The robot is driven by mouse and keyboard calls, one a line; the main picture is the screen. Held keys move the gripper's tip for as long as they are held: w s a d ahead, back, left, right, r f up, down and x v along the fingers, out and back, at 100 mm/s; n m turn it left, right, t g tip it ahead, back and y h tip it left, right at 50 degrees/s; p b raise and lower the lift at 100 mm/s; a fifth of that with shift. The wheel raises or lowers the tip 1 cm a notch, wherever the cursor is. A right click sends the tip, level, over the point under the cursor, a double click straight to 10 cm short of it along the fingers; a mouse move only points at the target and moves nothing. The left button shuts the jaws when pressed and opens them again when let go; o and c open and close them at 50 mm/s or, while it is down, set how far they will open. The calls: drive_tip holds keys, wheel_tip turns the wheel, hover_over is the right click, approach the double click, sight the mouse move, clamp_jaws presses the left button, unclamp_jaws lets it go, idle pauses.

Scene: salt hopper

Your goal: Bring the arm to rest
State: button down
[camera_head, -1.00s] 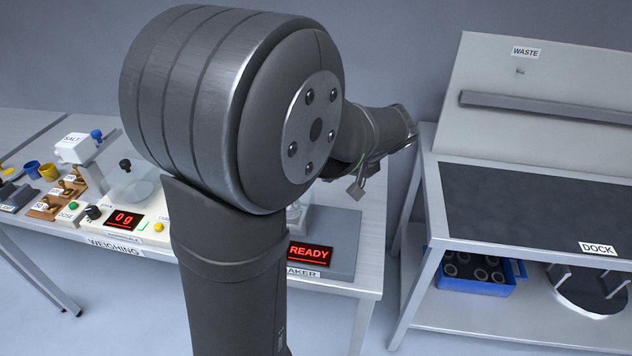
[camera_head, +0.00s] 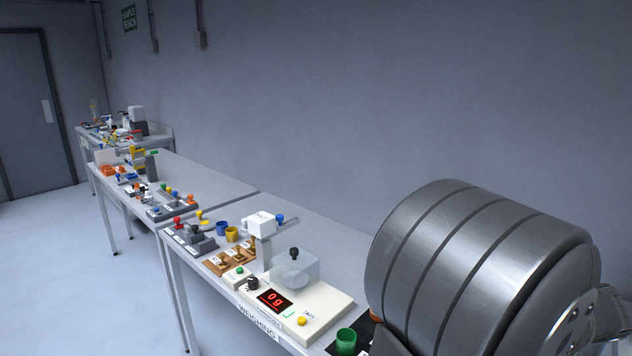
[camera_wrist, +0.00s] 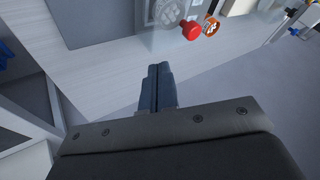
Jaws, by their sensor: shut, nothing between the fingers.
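My gripper (camera_wrist: 159,72) shows in the wrist view with its two dark fingers pressed together and nothing between them. It hangs above the pale edge of a table and the floor, apart from any object. In the head view my large grey arm joint fills the lower right, and the gripper itself is out of that picture.
In the head view a weighing station (camera_head: 312,318) reads 0 g, with a clear cover and a salt hopper (camera_head: 262,224) beside it. A red knob (camera_wrist: 191,30) shows in the wrist view. Further benches run back left.

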drive_tip(key=w+a+f, duration=0.2)
drive_tip(key=w+f, duration=0.1)
drive_tip(key=w+a+f, duration=0.1)
drive_tip(key=w+f, duration=0.1)
drive_tip(key=shift+w+a, duration=0.1)
drive_tip(key=shift+a, duration=0.3)
drive_tip(key=shift+w+a+f, duration=0.1)
drive_tip(key=shift+w+a, duration=0.15)
drive_tip(key=shift+a, duration=0.1)
